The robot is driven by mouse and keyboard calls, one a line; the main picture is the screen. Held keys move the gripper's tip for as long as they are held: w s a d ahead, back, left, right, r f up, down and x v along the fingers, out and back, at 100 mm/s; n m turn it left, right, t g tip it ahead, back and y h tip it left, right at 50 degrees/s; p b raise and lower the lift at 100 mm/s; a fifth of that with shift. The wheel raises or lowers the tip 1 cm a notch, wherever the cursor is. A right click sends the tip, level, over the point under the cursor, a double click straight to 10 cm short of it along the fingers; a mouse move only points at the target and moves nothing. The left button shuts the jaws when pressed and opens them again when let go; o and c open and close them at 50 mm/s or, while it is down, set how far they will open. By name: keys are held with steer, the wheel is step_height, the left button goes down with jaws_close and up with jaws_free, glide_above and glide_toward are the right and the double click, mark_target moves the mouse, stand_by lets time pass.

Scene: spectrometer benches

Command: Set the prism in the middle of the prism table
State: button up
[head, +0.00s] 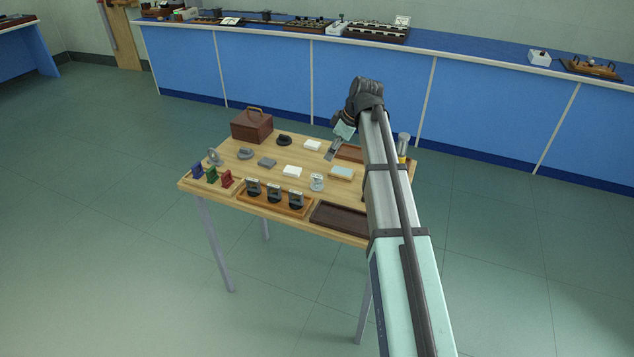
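My gripper (330,157) hangs over the back right part of the wooden table, fingers pointing down. It is small here, and I cannot tell whether its fingers are open or shut or hold anything. I cannot single out the prism for sure; a small pale, glassy-looking piece (316,182) stands near the front middle. The prism table is not certain either: a low round black piece (284,140) stands at the back and a low round grey piece (246,153) at the left. My arm hides the table's right part.
The wooden table (222,164) also bears a brown case (252,125), white blocks (292,171), blue, green and red pieces (211,174), an orange-brown tray (258,203) with black holders and an empty dark tray (340,218). A long blue bench (270,70) stands behind.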

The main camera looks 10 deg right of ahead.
mark_target(318, 176)
steer(key=p+x, duration=0.2)
steer(key=x, duration=1)
steer(key=shift+p+x, duration=1.05)
steer(key=shift+x, duration=1.65)
steer(key=shift+w+d, duration=0.2)
steer(key=c, duration=1.4)
steer(key=shift+c, duration=0.2)
steer(key=shift+r, duration=0.2)
